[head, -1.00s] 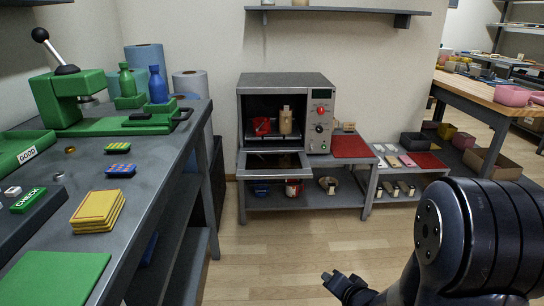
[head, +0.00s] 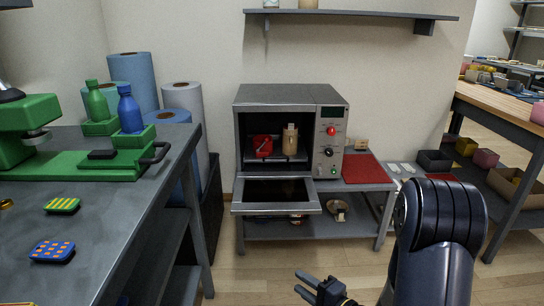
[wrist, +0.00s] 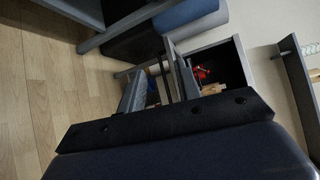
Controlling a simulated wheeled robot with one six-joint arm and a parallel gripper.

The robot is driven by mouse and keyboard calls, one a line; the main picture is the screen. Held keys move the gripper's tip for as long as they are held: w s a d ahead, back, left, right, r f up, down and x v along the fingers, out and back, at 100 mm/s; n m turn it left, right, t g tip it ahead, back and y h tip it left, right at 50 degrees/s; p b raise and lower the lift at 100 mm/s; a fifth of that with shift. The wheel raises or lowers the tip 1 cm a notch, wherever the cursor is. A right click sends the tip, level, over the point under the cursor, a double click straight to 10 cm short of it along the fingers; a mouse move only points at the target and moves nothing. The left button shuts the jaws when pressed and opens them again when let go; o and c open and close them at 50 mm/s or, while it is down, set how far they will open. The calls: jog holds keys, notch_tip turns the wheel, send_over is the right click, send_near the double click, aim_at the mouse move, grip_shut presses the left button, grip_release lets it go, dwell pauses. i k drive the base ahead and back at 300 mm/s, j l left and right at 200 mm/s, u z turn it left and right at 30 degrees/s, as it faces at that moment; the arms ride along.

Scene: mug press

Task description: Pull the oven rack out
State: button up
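The oven (head: 290,131) is a grey box on a low grey stand, with its door (head: 276,194) hanging open and lowered in front. Inside, the rack (head: 276,156) bears a red mug (head: 262,146) and a tan wooden object (head: 290,141). My gripper (head: 309,281) is low in front of the stand, with its two fingers apart and nothing between them. It is well short of the oven. In the wrist view the oven (wrist: 219,64) appears turned sideways beyond the gripper, with the red mug (wrist: 201,73) inside.
A grey workbench (head: 120,215) with a green press (head: 75,155) stands at the left. A red mat (head: 363,168) lies right of the oven. A wooden table (head: 507,107) stands at the far right. Wooden floor is open before the oven stand.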

aim_at(277, 155)
jog(key=i, duration=0.7)
jog(key=i+l+u, duration=0.1)
jog(key=i, duration=0.6)
jog(key=i+l, duration=0.2)
jog(key=i, duration=0.55)
